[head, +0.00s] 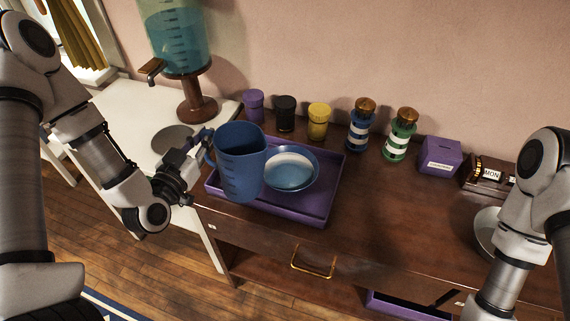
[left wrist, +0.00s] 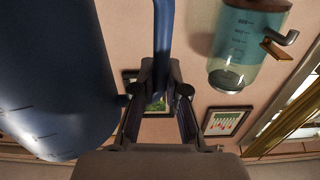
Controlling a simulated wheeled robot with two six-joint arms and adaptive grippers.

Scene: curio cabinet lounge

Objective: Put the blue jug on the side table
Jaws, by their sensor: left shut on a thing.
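The blue jug (head: 241,163) is upright in the head view, with measuring marks on its side. It shows above the left part of a purple tray (head: 306,211); I cannot tell how high it is over the tray. My left gripper (head: 208,140) is shut on its handle, on the jug's left side. In the left wrist view the jug's body (left wrist: 55,75) fills the left, and its handle (left wrist: 163,45) runs between the fingers (left wrist: 160,100). My right arm stands at the right; its gripper is not clearly visible. Which surface is the side table, I cannot tell for certain.
A blue bowl (head: 291,168) sits in the tray on the brown cabinet (head: 370,221). A white table (head: 122,108) to the left holds a drink dispenser (head: 180,50) and a grey disc (head: 173,139). Jars and shakers (head: 319,122) line the wall. A purple box (head: 440,157) stands further right.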

